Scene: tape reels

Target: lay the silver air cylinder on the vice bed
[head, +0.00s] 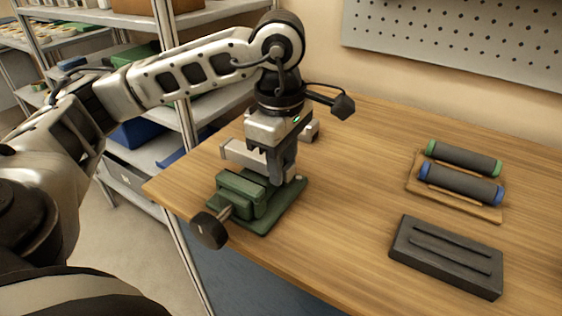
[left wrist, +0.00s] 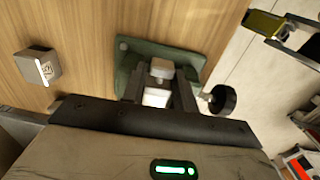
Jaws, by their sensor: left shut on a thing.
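The silver air cylinder (head: 240,155) is a light grey, blocky bar between the fingers of my left gripper (head: 277,172). It sticks out to the left of the fingers in the head view. In the left wrist view a pale part of it (left wrist: 156,97) shows between the fingers. My left gripper points down and is shut on it, right over the green vice (head: 242,203), whose bed is largely hidden by the gripper and the cylinder. I cannot tell whether the cylinder touches the bed. The vice's dark round handle (head: 208,230) faces front left. My right gripper is out of view.
A small grey box (left wrist: 38,66) stands on the table beyond the vice. Two dark rollers, one green-ended (head: 464,159) and one blue-ended (head: 460,184), lie on a wooden tray at right. A dark slotted block (head: 447,256) lies in front. The table's middle (head: 345,190) is clear.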

